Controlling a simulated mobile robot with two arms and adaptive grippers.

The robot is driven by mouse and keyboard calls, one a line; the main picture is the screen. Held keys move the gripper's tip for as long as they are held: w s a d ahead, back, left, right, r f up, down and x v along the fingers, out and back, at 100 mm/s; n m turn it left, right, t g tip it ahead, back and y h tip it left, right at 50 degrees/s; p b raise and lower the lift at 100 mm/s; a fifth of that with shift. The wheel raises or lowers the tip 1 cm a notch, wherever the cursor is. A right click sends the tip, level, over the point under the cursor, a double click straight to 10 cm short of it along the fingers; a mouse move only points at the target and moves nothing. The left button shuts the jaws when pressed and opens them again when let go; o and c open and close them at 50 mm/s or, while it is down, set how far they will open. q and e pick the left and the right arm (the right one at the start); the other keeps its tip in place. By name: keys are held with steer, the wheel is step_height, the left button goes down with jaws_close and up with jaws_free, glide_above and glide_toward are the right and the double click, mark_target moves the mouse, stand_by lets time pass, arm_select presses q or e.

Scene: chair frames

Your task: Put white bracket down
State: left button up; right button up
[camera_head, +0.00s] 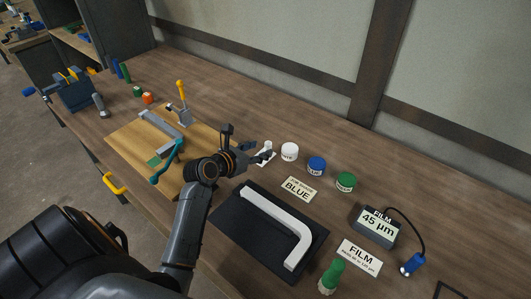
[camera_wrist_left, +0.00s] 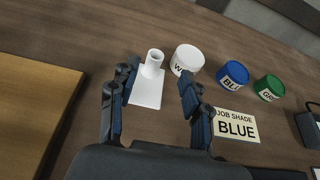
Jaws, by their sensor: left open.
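A small white bracket with a flat plate and a short upright tube (camera_wrist_left: 146,92) rests on the wooden table, seen between the fingers of my left gripper (camera_wrist_left: 158,74). It also shows in the head view (camera_head: 267,156), partly hidden by the fingers. My left gripper (camera_head: 257,151) is open, with a finger to either side of the bracket in the wrist view. A white bent bar (camera_head: 283,226) lies on a black mat (camera_head: 227,228) in front of the gripper. My right gripper is not seen.
White (camera_head: 289,152), blue (camera_head: 316,166) and green (camera_head: 346,182) jars stand to the right, behind a "JOB SHADE BLUE" card (camera_head: 298,189). A film gauge (camera_head: 376,228) and green-topped bottle (camera_head: 332,276) are further right. A wooden board (camera_head: 124,139) with tools lies left. The table's back is clear.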

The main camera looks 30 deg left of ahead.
mark_target(266, 147)
arm_select(q)
steer(key=shift+a+f+x, duration=0.15)
steer(key=shift+a+x, duration=0.05)
steer(key=shift+x, duration=1.15)
steer(key=shift+a+f+x, duration=0.15)
steer(key=shift+a+x, duration=0.05)
steer(key=shift+x, duration=1.1)
steer(key=shift+s, duration=0.1)
jaws_close()
